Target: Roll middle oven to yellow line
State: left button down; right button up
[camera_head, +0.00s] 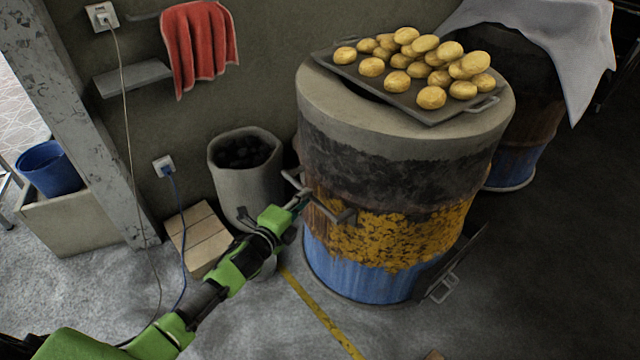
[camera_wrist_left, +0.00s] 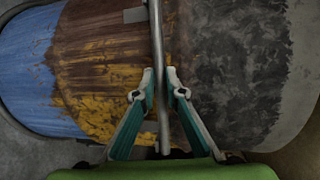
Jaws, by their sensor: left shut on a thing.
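The middle oven (camera_head: 390,225) is a barrel with a grey top, a charred dark band, rusty yellow paint and a blue base. It stands upright at the centre right in the head view. My left gripper (camera_head: 302,198) is at the handle (camera_head: 325,208) on its left side. In the left wrist view the fingers of my left gripper (camera_wrist_left: 161,95) are on both sides of the metal handle bar (camera_wrist_left: 157,50), shut on it. The yellow line (camera_head: 322,318) runs on the floor at the oven's lower left, partly hidden behind the oven and my arm. My right gripper is not in view.
A tray (camera_head: 445,118) of several bread rolls lies on the oven top. A bin of coal (camera_head: 247,185) and a cardboard piece (camera_head: 198,238) are to the left. Another barrel (camera_head: 520,150) under a grey cloth (camera_head: 550,35) stands behind right. Floor in front is mostly clear.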

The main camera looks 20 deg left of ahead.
pick_arm(q)
jog(key=s+a+p, duration=0.2)
jog(key=s+a, duration=0.6)
jog(key=s, duration=0.2)
jog(key=shift+s+f+p, duration=0.15)
jog(key=shift+s+p, duration=0.15)
jog(key=shift+s, duration=0.1)
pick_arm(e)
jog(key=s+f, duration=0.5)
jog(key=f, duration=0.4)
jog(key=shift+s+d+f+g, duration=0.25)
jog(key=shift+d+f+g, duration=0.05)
pick_arm(q)
jog(key=shift+a, duration=0.1)
jog(key=c, duration=2.1)
grip_release()
jog(key=shift+w, duration=0.15)
jog(key=v, duration=1.1)
jog(key=shift+s, duration=0.35)
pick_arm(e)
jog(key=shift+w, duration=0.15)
